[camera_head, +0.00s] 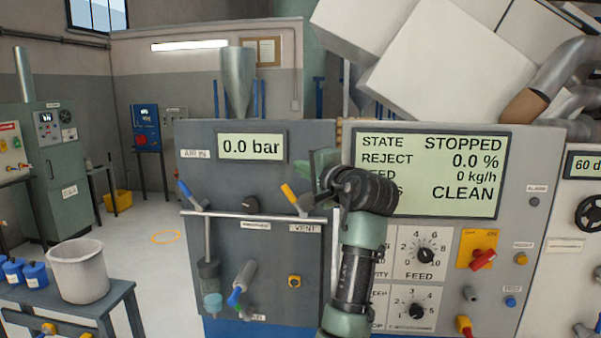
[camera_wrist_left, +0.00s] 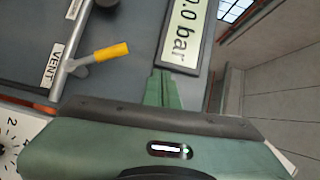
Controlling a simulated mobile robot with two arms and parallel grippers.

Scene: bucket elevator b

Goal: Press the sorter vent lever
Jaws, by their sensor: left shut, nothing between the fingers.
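The vent lever (camera_head: 291,195) has a yellow handle that tilts up to the left above the VENT label (camera_head: 305,228) on the grey panel. In the left wrist view the lever's yellow handle (camera_wrist_left: 111,53) shows left of the fingers, beside its sideways VENT label (camera_wrist_left: 54,64). My left gripper (camera_head: 320,160) is shut and empty, just above and right of the lever, apart from it. Its green shut fingers (camera_wrist_left: 160,88) also show in the left wrist view, below the pressure display. My right gripper is not in view.
A horizontal rail (camera_head: 250,215) crosses the panel below the levers. A blue-handled lever (camera_head: 188,193) and a black knob (camera_head: 250,203) are to the left. The pressure display (camera_head: 252,147) reads 0.0 bar. The large screen (camera_head: 455,170), partly covered by my arm, reads STOPPED.

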